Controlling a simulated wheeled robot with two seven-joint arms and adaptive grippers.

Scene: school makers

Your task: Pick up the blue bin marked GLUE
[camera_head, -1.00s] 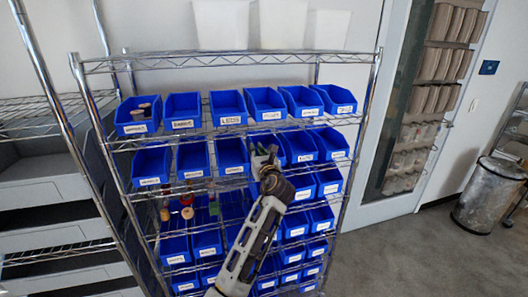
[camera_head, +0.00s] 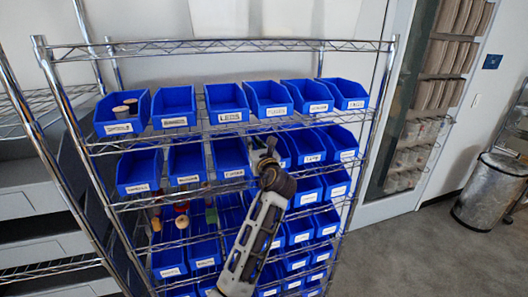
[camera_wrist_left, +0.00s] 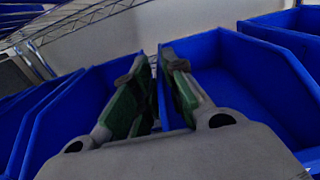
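Blue bins with white labels fill the wire rack, and most labels are too blurred to read. I cannot tell which bin is marked GLUE. My left gripper (camera_head: 264,146) is at the second row, in front of the third and fourth bins from the left. It partly hides the fourth bin (camera_head: 284,152); the third bin (camera_head: 229,156) is beside it. In the left wrist view, the two green-padded fingers (camera_wrist_left: 156,62) are apart, with nothing visibly held. They point down over two neighbouring bins, a left one (camera_wrist_left: 95,85) and a right one (camera_wrist_left: 235,75), near their adjoining walls. My right gripper is out of view.
The rack's chrome post (camera_head: 62,130) and top wire shelf (camera_head: 215,47) frame the bins. The top-row bin labelled LEDS (camera_head: 227,102) is above the gripper's left. A grey trash can (camera_head: 486,192) stands at right on clear floor. Another wire rack (camera_head: 30,200) is at left.

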